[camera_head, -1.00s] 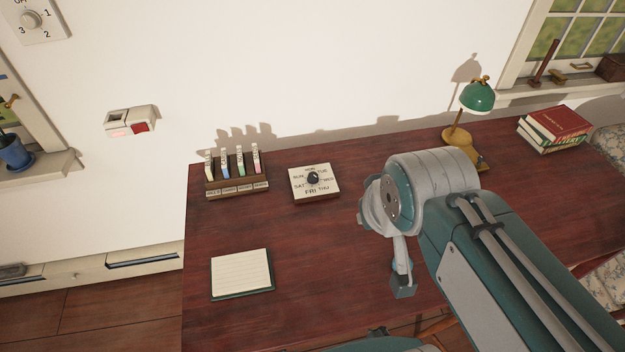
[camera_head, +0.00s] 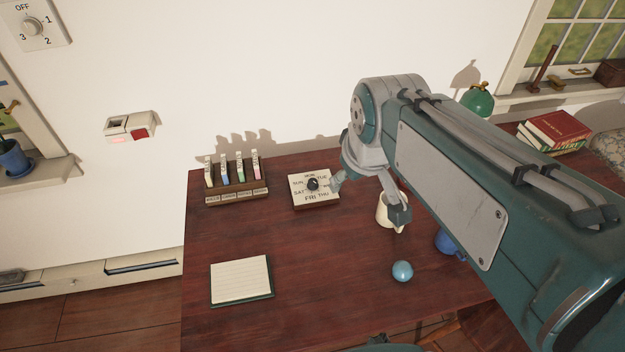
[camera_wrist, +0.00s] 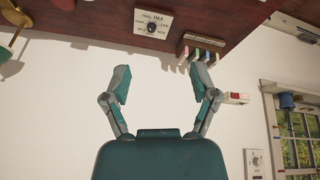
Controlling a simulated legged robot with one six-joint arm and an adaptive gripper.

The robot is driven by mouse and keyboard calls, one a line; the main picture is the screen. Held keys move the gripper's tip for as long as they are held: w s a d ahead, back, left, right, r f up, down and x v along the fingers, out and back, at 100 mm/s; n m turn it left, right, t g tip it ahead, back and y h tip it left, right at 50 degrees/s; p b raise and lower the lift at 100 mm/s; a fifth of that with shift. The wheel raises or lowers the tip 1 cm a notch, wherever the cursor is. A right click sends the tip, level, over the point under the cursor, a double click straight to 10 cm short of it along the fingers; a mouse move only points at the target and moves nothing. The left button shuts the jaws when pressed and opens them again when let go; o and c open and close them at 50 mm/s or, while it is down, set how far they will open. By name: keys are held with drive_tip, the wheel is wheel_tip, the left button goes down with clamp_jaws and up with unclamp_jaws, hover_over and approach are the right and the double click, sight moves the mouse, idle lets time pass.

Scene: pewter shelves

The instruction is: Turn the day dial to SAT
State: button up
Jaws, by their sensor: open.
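The day dial (camera_head: 314,190) is a cream square panel on a wooden base, lying on the desk, with day names around a black knob (camera_head: 313,184). SAT is printed at its left side and FRI and THU along the front. I cannot read which day the knob points to. In the wrist view the day dial (camera_wrist: 153,22) appears upside down near the top, beyond the fingertips and apart from them. My gripper (camera_wrist: 161,80) is open with nothing between its two fingers. In the head view my arm's end hangs just right of the dial.
A rack with coloured tabs (camera_head: 237,190) stands left of the dial. A cream mug (camera_head: 385,208), a blue ball (camera_head: 402,271) and a notepad (camera_head: 240,280) are on the desk (camera_head: 320,290). A green lamp (camera_head: 477,100) stands behind my arm. The desk's front middle is clear.

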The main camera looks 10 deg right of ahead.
drive_tip(key=w+f+n+g, duration=0.1)
drive_tip(key=w+f+n, duration=0.15)
drive_tip(key=w, duration=0.65)
drive_tip(key=n+g, duration=0.3)
drive_tip(key=n, duration=0.6)
hover_over(313, 180)
wheel_tip(313, 180, down, 19)
wheel_tip(313, 180, down, 11)
drive_tip(key=shift+r, duration=0.15)
clamp_jaws()
